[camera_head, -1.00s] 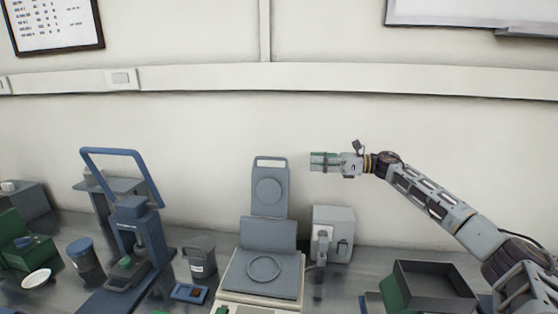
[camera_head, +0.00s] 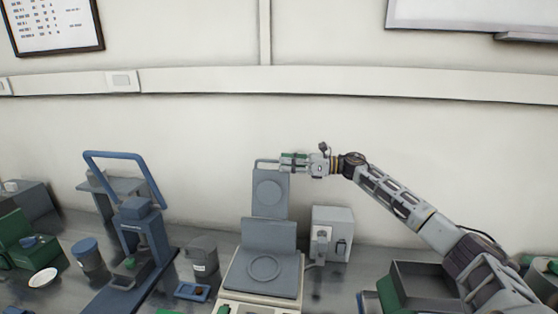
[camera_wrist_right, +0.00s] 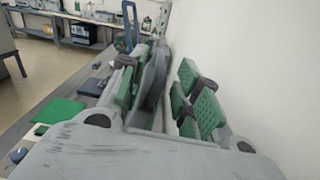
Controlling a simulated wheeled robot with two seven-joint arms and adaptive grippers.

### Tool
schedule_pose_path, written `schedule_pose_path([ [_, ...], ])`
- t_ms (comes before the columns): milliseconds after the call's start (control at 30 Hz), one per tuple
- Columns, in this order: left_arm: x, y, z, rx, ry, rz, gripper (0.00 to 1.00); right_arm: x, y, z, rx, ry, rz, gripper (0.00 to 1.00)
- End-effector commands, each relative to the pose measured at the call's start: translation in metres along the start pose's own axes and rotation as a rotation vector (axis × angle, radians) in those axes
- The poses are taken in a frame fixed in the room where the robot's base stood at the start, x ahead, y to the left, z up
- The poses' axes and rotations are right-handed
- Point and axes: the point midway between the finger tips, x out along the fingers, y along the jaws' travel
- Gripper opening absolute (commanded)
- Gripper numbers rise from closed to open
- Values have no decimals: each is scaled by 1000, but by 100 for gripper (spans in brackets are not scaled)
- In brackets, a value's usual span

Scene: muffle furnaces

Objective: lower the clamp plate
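The clamp plate (camera_head: 270,188) is a grey upright plate with a round disc on its face and a handle loop (camera_head: 266,161) on top. It stands raised behind a grey base (camera_head: 262,272) with a ring on it. My right gripper (camera_head: 287,161) is at the right end of the handle and overlaps it in the head view. In the right wrist view the green-padded fingers (camera_wrist_right: 160,90) are apart, with a grey plate edge (camera_wrist_right: 153,75) between them, nearer the left finger. Contact cannot be told. My left gripper is not in view.
A grey box (camera_head: 332,233) stands right of the clamp plate. A blue-handled press (camera_head: 140,235) and a grey canister (camera_head: 203,259) stand to the left. An open dark bin (camera_head: 420,285) lies under my right arm. The wall is close behind.

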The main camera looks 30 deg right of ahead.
Motion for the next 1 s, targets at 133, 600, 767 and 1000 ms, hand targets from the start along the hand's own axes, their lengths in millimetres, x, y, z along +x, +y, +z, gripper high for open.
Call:
schedule_pose_path([
  [133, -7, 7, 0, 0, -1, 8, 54, 16, 0, 2, 1, -2, 0, 33],
  [600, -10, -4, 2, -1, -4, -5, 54, 30, 0, 0, 0, 0, -1, 33],
  [767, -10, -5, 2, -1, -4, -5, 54, 30, 0, 0, 0, 0, -1, 24],
  [1000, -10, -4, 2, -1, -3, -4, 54, 30, 0, 0, 0, 0, -1, 0],
])
